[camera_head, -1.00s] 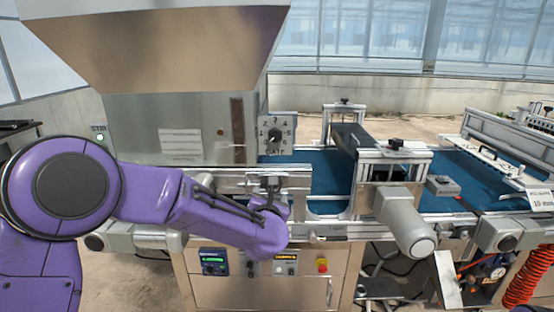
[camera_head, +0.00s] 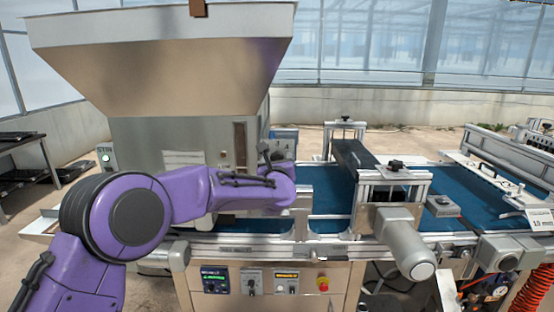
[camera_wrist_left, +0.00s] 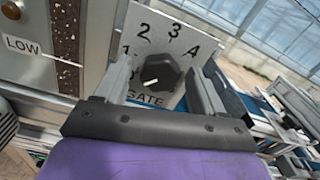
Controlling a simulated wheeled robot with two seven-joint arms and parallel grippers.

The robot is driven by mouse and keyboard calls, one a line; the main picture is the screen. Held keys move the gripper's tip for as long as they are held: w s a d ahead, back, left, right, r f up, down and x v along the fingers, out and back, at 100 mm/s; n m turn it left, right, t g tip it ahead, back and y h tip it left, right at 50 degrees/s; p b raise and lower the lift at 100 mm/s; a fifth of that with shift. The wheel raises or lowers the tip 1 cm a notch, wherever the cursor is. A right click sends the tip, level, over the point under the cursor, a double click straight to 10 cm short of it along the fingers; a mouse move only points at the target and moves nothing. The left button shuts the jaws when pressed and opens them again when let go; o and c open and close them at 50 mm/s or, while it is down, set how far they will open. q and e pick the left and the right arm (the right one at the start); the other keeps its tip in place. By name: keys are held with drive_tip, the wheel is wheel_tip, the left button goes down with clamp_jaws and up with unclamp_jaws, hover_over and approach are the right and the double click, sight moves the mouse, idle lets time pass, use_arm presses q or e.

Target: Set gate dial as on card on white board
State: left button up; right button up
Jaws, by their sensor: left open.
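The gate dial (camera_wrist_left: 161,72) is a dark faceted knob on a pale plate (camera_wrist_left: 183,34) marked 1, 2, 3, 4 and GATE. A short white mark shows on the knob's lower left side; which number it belongs to I cannot tell. My left gripper (camera_wrist_left: 160,68) is open, with one finger on each side of the knob; contact is unclear. In the head view my left wrist hides the knob, and only part of the plate (camera_head: 284,138) shows. My right gripper is out of view.
The hopper (camera_head: 160,60) rises above the dial's left. A LOW label (camera_wrist_left: 22,45) sits beside a seed window (camera_wrist_left: 66,45). The blue conveyor (camera_head: 325,185) runs rightward past a metal frame (camera_head: 395,178). A control panel (camera_head: 250,281) is below.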

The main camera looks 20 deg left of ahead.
use_arm(q)
drive_tip(key=c, duration=1.1)
drive_tip(key=shift+o, duration=0.2)
drive_tip(key=shift+f, duration=0.1)
